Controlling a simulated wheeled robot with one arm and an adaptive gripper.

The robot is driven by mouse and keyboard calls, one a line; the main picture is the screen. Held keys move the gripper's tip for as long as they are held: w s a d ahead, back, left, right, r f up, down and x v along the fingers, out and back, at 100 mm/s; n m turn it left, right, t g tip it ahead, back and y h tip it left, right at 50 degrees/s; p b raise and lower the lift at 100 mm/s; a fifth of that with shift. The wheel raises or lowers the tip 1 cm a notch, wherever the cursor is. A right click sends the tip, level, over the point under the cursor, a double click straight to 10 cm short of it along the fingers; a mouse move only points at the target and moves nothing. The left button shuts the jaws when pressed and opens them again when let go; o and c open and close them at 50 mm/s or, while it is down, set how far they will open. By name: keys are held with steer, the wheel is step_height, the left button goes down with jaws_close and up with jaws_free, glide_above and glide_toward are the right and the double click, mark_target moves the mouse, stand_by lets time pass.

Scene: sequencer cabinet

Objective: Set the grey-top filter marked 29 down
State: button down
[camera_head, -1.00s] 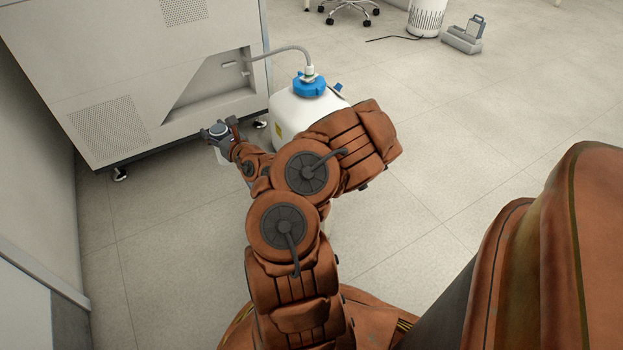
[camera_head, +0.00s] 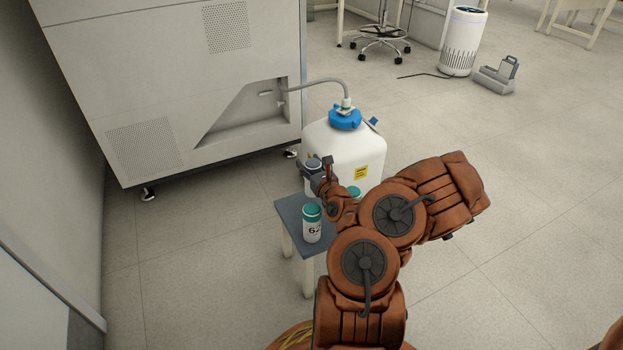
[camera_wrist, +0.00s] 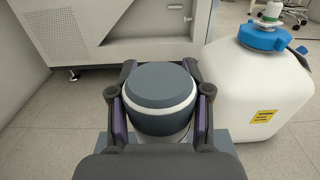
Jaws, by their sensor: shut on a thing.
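My gripper (camera_head: 318,172) is shut on the grey-top filter (camera_wrist: 160,88), whose dark grey lid and white rim show between the fingers in the wrist view. Its number is not visible. In the head view the filter's grey lid (camera_head: 312,162) is at the far edge of a small grey-topped table (camera_head: 289,209). I cannot tell whether its base touches the tabletop. It looks upright. A white filter with a teal top (camera_head: 312,224), marked with what looks like 62, stands on the near part of the table.
A large white container with a blue cap (camera_head: 345,150) and hose stands close behind the table, right of the gripper. Another teal top (camera_head: 354,191) shows partly behind my arm. The sequencer cabinet (camera_head: 170,80) is at the back left. Open floor lies left of the table.

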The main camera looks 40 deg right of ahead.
step_height(320, 180, down, 4)
steer(key=shift+f+b, duration=0.1)
steer(key=shift+b, duration=0.8)
steer(key=shift+r, duration=0.2)
steer(key=c, duration=0.8)
jaws_free()
steer(key=shift+f, duration=0.15)
steer(key=shift+o, duration=0.2)
steer(key=shift+s+r+p, duration=0.2)
steer(key=shift+s+p, duration=0.1)
steer(key=p+v, duration=0.3)
steer(key=v, duration=0.4)
